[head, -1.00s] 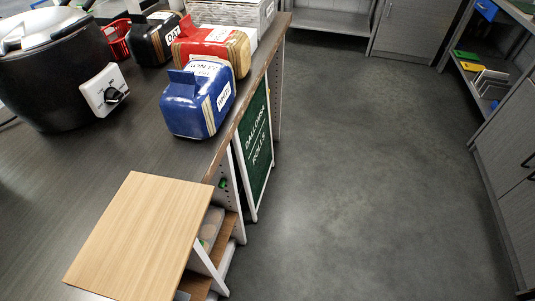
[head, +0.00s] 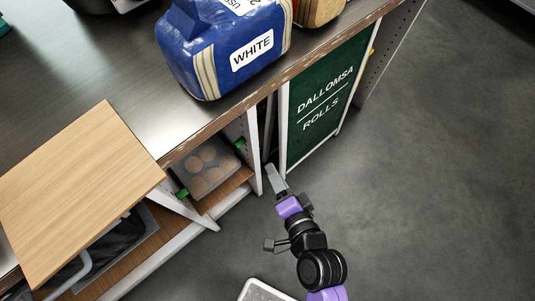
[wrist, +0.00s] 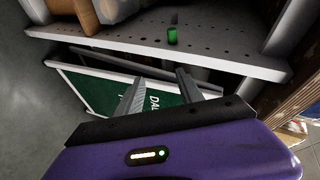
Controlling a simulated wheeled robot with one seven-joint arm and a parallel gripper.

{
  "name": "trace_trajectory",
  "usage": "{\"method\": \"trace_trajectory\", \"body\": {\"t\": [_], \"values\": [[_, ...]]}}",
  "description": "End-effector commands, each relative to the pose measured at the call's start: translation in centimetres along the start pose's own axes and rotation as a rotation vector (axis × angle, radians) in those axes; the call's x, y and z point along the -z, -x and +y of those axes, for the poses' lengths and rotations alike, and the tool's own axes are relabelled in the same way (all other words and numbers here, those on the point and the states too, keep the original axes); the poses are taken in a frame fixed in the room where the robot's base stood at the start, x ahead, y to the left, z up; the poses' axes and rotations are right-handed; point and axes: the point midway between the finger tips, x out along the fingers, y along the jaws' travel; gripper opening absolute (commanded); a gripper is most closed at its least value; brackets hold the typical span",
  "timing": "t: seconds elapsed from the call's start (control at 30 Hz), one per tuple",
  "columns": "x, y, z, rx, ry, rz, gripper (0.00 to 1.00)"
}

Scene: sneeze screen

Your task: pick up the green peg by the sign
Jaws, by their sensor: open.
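A small green peg (head: 240,143) sticks out of a white perforated upright (head: 248,150) under the counter, just left of the sign. In the wrist view a green peg (wrist: 172,35) stands out of the perforated panel, beyond and above the fingertips. The green sign (head: 325,100) reads "DALLOMSA ROLLS" and also shows behind the fingers in the wrist view (wrist: 85,88). My gripper (head: 273,172) is below and right of the peg, near the foot of the sign. Its two grey fingers (wrist: 160,78) are apart and empty, not touching the peg.
A second green peg (head: 182,193) is further left, by a clear tray of round items (head: 207,168) on the shelf. A wooden board (head: 80,190) and a blue "WHITE" package (head: 225,45) are above. Open floor (head: 430,180) lies right.

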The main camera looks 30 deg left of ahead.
Motion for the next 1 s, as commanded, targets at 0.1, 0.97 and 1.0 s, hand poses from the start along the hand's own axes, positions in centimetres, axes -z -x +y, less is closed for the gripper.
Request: {"method": "trace_trajectory", "body": {"t": [0.1,0.97,1.0], "values": [[-1.9,-3.3,-2.0,0.033,-0.064,-0.081,0.44],[-4.1,-12.4,-3.7,0.046,-0.105,-0.131,0.44],[-4.1,-12.5,-3.7,0.047,-0.105,-0.131,0.44]]}}
